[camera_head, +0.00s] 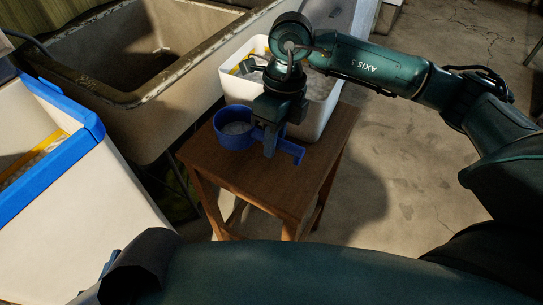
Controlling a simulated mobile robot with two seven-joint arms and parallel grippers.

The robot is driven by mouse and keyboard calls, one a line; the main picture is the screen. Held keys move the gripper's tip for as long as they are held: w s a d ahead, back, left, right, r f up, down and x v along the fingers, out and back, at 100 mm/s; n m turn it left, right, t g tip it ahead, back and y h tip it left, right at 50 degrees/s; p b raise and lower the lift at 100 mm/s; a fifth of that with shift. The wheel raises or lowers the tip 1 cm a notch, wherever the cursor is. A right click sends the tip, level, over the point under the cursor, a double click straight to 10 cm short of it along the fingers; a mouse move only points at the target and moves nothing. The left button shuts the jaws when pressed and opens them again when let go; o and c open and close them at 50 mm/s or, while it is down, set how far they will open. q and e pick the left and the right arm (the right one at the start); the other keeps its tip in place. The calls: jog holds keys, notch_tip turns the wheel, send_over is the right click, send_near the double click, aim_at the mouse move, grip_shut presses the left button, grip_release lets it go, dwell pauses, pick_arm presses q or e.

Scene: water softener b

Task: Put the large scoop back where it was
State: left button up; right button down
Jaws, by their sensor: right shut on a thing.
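The large scoop (232,137) is blue, with a round cup and a handle reaching to the right. Its cup holds some pale, whitish stuff. My right gripper (269,145) comes down from above and is shut on the scoop's handle. The scoop is at the top of a small wooden table (262,186), near its left edge. I cannot tell whether it touches the tabletop.
A white bin (318,118) stands on the table behind the scoop, with a yellow and grey item inside. A stone sink (190,100) is behind on the left. A white box with a blue rim (88,122) stands at the far left. The table's front is bare.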

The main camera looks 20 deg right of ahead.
aim_at(272, 170)
pick_arm(q)
jog(key=shift+s+a+r, duration=0.1)
pick_arm(e)
jog(key=shift+w+d+x, duration=0.1)
jog(key=shift+d+x, duration=0.05)
jog(key=shift+x, duration=0.6)
jog(key=shift+w+d+x, duration=0.1)
jog(key=shift+d+x, duration=0.05)
jog(key=shift+x, duration=0.65)
jog(key=shift+w+d+x, duration=0.1)
jog(key=shift+d+x, duration=0.05)
jog(key=shift+x, duration=0.6)
jog(key=shift+f, duration=0.1)
jog(key=shift+f+b, duration=0.15)
jog(key=shift+b, duration=0.2)
jog(key=c, duration=1.3)
grip_release()
pick_arm(q)
jog(key=shift+f, duration=0.2)
pick_arm(e)
jog(key=shift+r, duration=0.4)
pick_arm(q)
jog(key=shift+d+f+p, duration=0.15)
jog(key=shift+d+p, duration=0.05)
jog(key=shift+p, duration=0.55)
pick_arm(e)
jog(key=v, duration=1.1)
jog(key=shift+r, duration=0.3)
